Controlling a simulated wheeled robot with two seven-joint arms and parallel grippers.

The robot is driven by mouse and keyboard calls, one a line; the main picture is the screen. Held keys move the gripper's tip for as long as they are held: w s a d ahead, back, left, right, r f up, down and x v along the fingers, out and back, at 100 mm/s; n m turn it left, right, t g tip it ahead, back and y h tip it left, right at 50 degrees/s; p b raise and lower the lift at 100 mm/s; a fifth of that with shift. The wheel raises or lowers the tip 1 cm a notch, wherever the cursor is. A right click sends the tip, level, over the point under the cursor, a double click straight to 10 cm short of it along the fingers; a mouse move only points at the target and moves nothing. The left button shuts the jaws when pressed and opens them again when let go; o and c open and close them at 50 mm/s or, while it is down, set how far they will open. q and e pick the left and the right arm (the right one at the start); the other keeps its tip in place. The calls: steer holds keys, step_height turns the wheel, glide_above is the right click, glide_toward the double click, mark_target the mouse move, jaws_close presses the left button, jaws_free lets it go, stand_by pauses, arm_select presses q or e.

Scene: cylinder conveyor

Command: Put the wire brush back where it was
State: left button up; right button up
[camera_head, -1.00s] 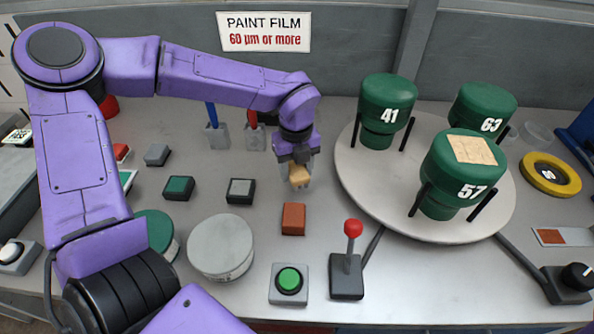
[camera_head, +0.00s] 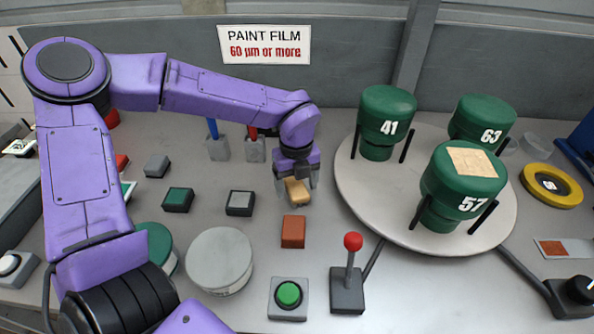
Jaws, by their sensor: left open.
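A small tan, wood-coloured block (camera_head: 297,191), which may be the wire brush, is just behind the orange-brown block (camera_head: 293,231). No bristles show, so I cannot tell for sure. My left gripper (camera_head: 296,186) points down over the tan block, with its fingers open on either side. The gripper partly hides the block's top, and I cannot tell whether the fingers touch it. My right gripper is out of view.
A round turntable (camera_head: 365,200) with green numbered cylinders stands right of the gripper. A red-knobbed lever (camera_head: 347,290) and a green button (camera_head: 289,294) are in front. Grey holders (camera_head: 217,149) with blue and red handles stand behind. Small blocks (camera_head: 240,203) lie to the left.

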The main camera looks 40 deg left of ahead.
mark_target(296, 185)
arm_select(q)
step_height(296, 185, up, 11)
steer(key=shift+r, duration=0.2)
